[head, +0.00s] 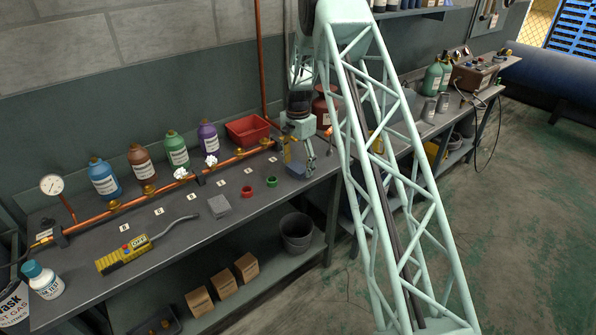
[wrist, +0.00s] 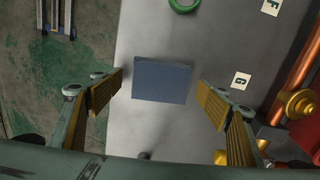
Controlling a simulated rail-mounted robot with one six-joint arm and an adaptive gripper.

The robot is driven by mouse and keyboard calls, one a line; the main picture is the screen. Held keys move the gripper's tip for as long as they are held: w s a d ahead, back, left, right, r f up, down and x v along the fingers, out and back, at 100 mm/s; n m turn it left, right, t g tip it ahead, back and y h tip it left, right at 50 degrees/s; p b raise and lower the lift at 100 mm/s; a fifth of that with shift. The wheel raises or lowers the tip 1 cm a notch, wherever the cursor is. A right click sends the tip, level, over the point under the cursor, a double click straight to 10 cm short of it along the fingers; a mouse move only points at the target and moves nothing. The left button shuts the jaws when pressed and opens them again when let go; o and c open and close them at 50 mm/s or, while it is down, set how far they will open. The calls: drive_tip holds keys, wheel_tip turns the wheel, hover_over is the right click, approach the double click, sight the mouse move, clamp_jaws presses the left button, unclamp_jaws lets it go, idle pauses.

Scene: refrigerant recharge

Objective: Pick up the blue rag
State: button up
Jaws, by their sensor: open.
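The blue rag is a flat, folded, dark blue rectangle (wrist: 161,82) on the grey bench top in the wrist view. In the head view it shows only partly, as a small dark blue patch (head: 295,170) beside my gripper (head: 299,158). In the wrist view my gripper's two gold-padded fingers are spread wide, one to the left and one to the right of the rag. Bare bench shows between each finger and the rag. My gripper is empty. How high the fingertips are above the bench is hard to tell.
A green ring (head: 271,182) and red ring (head: 246,191) lie left of the rag. A red bin (head: 248,129) and copper pipe (head: 150,195) with brass valves run behind. A grey block (head: 219,207) and yellow detector (head: 124,258) lie further left. The bench's front edge is close.

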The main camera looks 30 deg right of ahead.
sight(298, 167)
drive_tip(key=c, duration=0.9)
drive_tip(key=shift+r, duration=0.1)
drive_tip(key=shift+r, duration=1.55)
drive_tip(key=shift+s+r, duration=0.1)
drive_tip(key=shift+r, duration=0.05)
drive_tip(key=s+a+r, duration=0.1)
drive_tip(key=s+a, duration=0.3)
drive_tip(key=s, duration=1.1)
drive_tip(key=shift+a+r, duration=0.2)
drive_tip(key=shift+s, duration=0.1)
drive_tip(key=shift+o, duration=0.7)
drive_tip(key=shift+c, duration=0.6)
